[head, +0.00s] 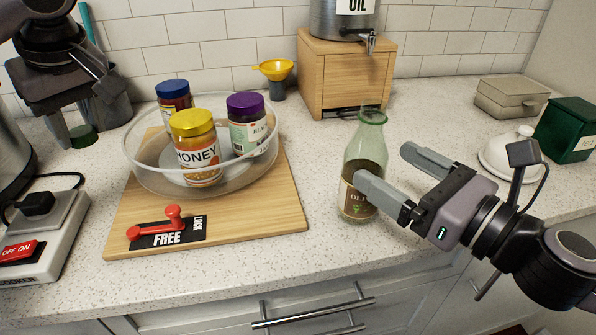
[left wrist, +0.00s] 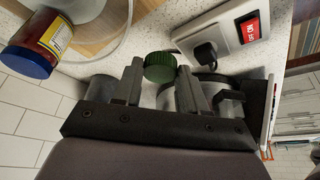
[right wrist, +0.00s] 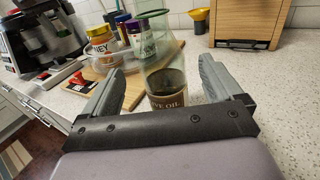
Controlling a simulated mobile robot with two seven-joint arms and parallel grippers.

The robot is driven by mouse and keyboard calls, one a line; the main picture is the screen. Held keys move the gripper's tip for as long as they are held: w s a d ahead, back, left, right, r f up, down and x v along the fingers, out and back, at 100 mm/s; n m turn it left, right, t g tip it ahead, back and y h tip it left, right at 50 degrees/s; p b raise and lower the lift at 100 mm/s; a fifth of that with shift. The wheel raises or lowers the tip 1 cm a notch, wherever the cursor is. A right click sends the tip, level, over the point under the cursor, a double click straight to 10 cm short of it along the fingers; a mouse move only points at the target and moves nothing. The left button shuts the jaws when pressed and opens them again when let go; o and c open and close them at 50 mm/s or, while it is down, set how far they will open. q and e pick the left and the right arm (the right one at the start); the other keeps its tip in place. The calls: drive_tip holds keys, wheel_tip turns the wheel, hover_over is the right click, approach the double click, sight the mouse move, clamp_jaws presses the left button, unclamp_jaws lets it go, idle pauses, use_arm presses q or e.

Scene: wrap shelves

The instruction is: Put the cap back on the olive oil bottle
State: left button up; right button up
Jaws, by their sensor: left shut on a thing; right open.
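The olive oil bottle (head: 363,160) stands upright on the counter, a green glass bottle with a dark label and a bare, open neck. It also shows in the right wrist view (right wrist: 160,53). My right gripper (head: 383,163) is open beside it, one finger crossing in front of the bottle; in the right wrist view the bottle shows between the two fingers. Whether they touch it is unclear. My left gripper (head: 76,128) is shut on the green cap (left wrist: 160,68), at the back left. The cap (head: 84,136) also shows in the head view.
A wooden board (head: 250,219) bears a clear turntable tray (head: 131,165) with several jars, and a red FREE/LOCK lever (head: 158,228). A wooden box (head: 345,80) with a metal oil dispenser stands behind the bottle. A white dish (head: 505,155) stands at right.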

sight(357, 148)
drive_tip(key=shift+x, duration=1)
drive_tip(key=shift+f+p+x, duration=0.1)
drive_tip(key=shift+p+x, duration=0.1)
drive_tip(key=shift+x, duration=1.1)
drive_tip(key=shift+f+p+x, duration=0.15)
drive_tip(key=shift+p+x, duration=0.05)
drive_tip(key=shift+x, duration=1.1)
drive_tip(key=shift+r, duration=0.1)
drive_tip(key=c, duration=1.4)
